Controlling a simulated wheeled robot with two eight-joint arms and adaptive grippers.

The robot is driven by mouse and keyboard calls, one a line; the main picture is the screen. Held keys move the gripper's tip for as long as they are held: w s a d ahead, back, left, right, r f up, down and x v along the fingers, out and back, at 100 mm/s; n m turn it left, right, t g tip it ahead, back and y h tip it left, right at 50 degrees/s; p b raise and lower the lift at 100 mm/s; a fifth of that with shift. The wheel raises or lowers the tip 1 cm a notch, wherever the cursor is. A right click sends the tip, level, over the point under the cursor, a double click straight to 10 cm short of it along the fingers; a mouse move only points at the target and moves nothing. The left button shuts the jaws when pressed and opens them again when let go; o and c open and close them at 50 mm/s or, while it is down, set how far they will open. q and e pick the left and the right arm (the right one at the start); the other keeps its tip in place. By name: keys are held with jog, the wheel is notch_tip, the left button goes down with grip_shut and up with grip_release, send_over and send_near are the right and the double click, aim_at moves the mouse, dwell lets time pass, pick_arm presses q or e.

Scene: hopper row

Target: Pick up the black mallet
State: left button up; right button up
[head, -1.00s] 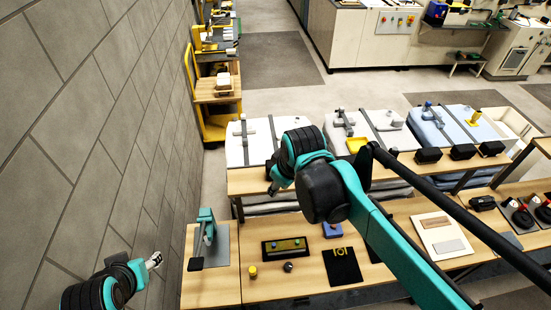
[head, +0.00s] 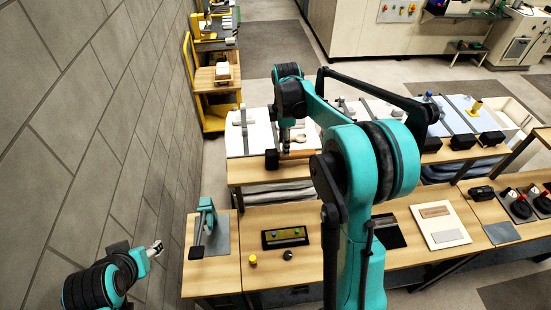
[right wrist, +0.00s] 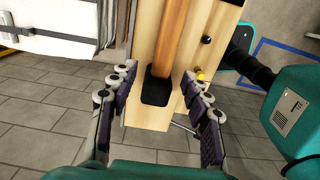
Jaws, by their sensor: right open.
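The black mallet has a black head (right wrist: 157,88) and a wooden handle (right wrist: 172,38). It lies on a narrow wooden shelf, head toward the shelf's near end in the right wrist view. In the head view its black head (head: 271,160) shows at the left end of the raised shelf. My right gripper (right wrist: 160,100) is open, its fingers spread on either side of the head, with no visible contact. In the head view the right gripper (head: 287,138) is just above the mallet. My left gripper (head: 157,248) is by the wall, far from the mallet; its jaws are too small to judge.
Several black blocks (head: 463,151) stand along the raised shelf to the right. White padded hopper tops lie behind it. The lower bench holds a teal press (head: 205,220), a black tray (head: 285,237) and a pale board (head: 440,225). The grey wall (head: 80,120) bounds the left.

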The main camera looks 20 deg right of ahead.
aim_at(290, 157)
jog(key=f, duration=0.2)
jog(key=f+p, duration=0.1)
jog(key=f, duration=0.3)
jog(key=shift+a+f, duration=0.1)
jog(key=shift+a, duration=0.15)
jog(key=shift+s, duration=0.1)
grip_shut()
